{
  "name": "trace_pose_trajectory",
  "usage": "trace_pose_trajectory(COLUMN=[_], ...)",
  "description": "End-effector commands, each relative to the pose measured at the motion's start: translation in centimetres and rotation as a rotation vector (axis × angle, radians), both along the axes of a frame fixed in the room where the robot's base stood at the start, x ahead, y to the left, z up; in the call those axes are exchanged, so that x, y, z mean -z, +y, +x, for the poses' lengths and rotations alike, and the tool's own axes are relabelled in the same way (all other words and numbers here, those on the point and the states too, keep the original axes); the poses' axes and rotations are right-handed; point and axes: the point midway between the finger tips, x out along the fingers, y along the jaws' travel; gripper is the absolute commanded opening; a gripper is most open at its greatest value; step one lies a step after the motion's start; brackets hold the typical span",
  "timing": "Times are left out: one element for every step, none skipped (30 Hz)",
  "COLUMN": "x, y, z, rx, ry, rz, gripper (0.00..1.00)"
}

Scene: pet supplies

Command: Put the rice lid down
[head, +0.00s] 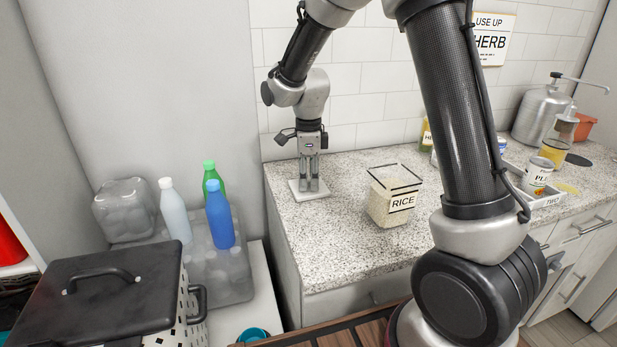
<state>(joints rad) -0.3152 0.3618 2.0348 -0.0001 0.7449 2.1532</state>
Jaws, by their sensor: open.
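The rice lid (297,193), a flat whitish square, lies on the speckled counter near its left edge. My gripper (309,189) points straight down over the lid, with its jaws open. The fingertips are at the lid's middle; whether they touch it, or have a knob between them, I cannot tell. The rice container (393,203), a clear square box labelled RICE, stands upright to the right of the lid with its top uncovered. Rice fills its lower part.
The counter (340,250) is clear around the lid and in front of the container. A white tray (549,199) with a can (538,176) stands at right, partly behind my arm.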

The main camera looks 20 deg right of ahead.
Motion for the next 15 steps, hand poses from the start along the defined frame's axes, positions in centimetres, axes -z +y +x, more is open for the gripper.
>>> trace_pose_trajectory(x=[-0.4,-0.7,-1.3,-1.9,-2.5,-3.3,-4.0,-4.8,-5.7,-6.4,-7.1,-8.0,-8.6,-9.1,-9.8], y=[0.0,0.0,0.0,0.0,0.0,0.0,0.0,0.0,0.0,0.0,0.0,0.0,0.0,0.0,0.0], z=[0.1,0.1,0.1,0.1,0.1,0.1,0.1,0.1,0.1,0.1,0.1,0.1,0.1,0.1,0.1], rx=[0.000,0.000,0.000,0.000,0.000,0.000,0.000,0.000,0.000,0.000,0.000,0.000,0.000,0.000,0.000], ry=[-0.002,-0.003,-0.003,-0.005,-0.006,-0.006,-0.005,-0.007,-0.007,-0.005,-0.006,-0.006,-0.005,-0.004,-0.004], rz=[0.001,0.001,0.001,0.002,0.002,0.002,0.002,0.002,0.002,0.002,0.002,0.002,0.002,0.001,0.001], gripper=[0.45,0.45,0.45,0.45,0.45,0.45,0.45,0.45,0.45,0.45,0.45,0.45,0.45,0.45,0.45])
